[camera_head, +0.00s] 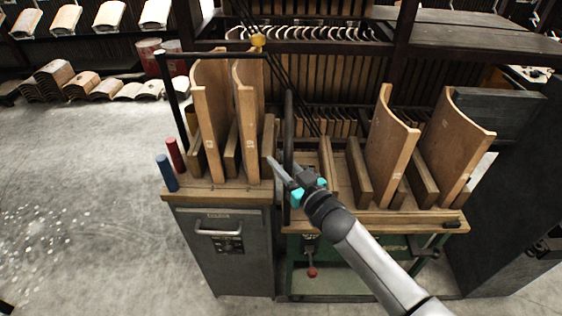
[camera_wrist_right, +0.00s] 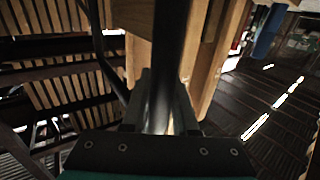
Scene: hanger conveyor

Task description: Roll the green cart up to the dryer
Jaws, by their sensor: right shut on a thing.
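The green cart (camera_head: 322,283) stands at the centre right. Its wooden top (camera_head: 380,217) carries curved wooden panels (camera_head: 390,135) standing upright in slots. A black upright bar (camera_head: 289,130) rises at the cart's left side. My right gripper (camera_head: 279,170) is at this bar; in the right wrist view its fingers (camera_wrist_right: 160,112) are shut on the bar (camera_wrist_right: 163,70). My left gripper is out of view. I cannot tell for sure which thing is the dryer.
A grey metal cabinet (camera_head: 225,268) with more curved panels on top stands close beside the cart on the left. A dark grey cabinet (camera_head: 512,190) stands close on the right. Dark racks (camera_head: 400,40) stand behind. The floor (camera_head: 80,200) at left is open.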

